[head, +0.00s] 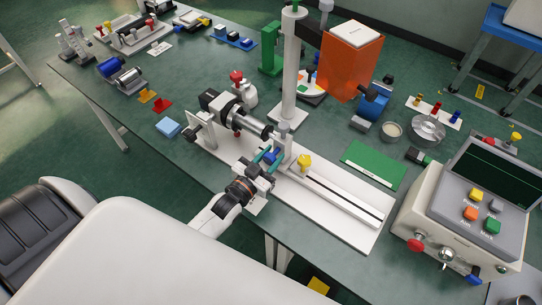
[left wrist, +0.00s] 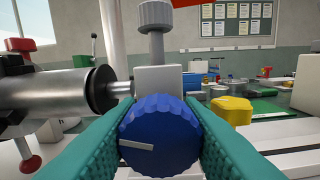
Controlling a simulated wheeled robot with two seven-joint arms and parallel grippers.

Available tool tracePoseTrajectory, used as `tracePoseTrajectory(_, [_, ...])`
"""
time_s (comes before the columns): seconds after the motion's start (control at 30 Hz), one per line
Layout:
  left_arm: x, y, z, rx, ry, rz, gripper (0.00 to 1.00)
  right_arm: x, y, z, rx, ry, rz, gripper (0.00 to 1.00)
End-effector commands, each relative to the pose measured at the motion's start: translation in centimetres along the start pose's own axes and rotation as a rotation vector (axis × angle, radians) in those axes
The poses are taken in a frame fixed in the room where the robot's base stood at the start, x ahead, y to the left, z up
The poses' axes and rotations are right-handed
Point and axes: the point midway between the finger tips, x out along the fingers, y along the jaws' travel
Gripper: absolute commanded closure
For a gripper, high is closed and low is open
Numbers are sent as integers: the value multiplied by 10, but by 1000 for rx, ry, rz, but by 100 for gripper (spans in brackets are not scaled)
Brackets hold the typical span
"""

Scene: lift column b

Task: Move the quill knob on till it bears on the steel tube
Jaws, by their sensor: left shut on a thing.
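The blue quill knob (left wrist: 158,136) has a ribbed rim and a pale line on its face, which points left and slightly up. My left gripper (head: 268,157) is shut on it, with a teal finger on each side in the left wrist view. The knob sits on the front of the grey tailstock block (left wrist: 158,80). The steel tube (left wrist: 45,90) lies level to the left, with a dark ring at its near end; it also shows in the head view (head: 253,125). A thin bright quill (left wrist: 122,89) spans from block to ring; I cannot tell whether it bears on the tube. My right gripper is out of view.
A grey knurled knob (left wrist: 156,14) stands on top of the block. A yellow knob (head: 304,161) is just right of it, by the slotted white bed (head: 340,200). A tall pale column (head: 290,70) rises behind. A control box (head: 465,215) stands at right.

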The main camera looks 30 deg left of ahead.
Motion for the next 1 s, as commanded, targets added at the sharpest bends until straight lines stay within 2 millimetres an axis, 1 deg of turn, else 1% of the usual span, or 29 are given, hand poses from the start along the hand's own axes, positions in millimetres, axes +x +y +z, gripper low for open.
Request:
tracePoseTrajectory(0.07, [0, 0, 2, -75, 1, -1, 89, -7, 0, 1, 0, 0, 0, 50])
tracePoseTrajectory(0.2, [0, 0, 1, -187, 1, -1, 89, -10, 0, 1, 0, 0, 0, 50])
tracePoseTrajectory(0.47, [0, 0, 0, -198, 0, 0, 89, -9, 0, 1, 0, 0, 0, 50])
tracePoseTrajectory(0.5, [0, 0, 0, -197, 0, 0, 61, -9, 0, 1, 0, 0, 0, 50])
tracePoseTrajectory(0.57, [0, 0, 0, -197, 0, 0, 52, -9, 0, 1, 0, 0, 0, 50])
tracePoseTrajectory(0.6, [0, 0, 0, -197, 0, 0, 45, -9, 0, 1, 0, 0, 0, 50])
tracePoseTrajectory(0.87, [0, 0, 0, -196, 0, 0, 44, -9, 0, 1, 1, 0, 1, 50])
tracePoseTrajectory(1.0, [-8, 0, -2, -196, 2, 0, 44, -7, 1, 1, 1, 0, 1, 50])
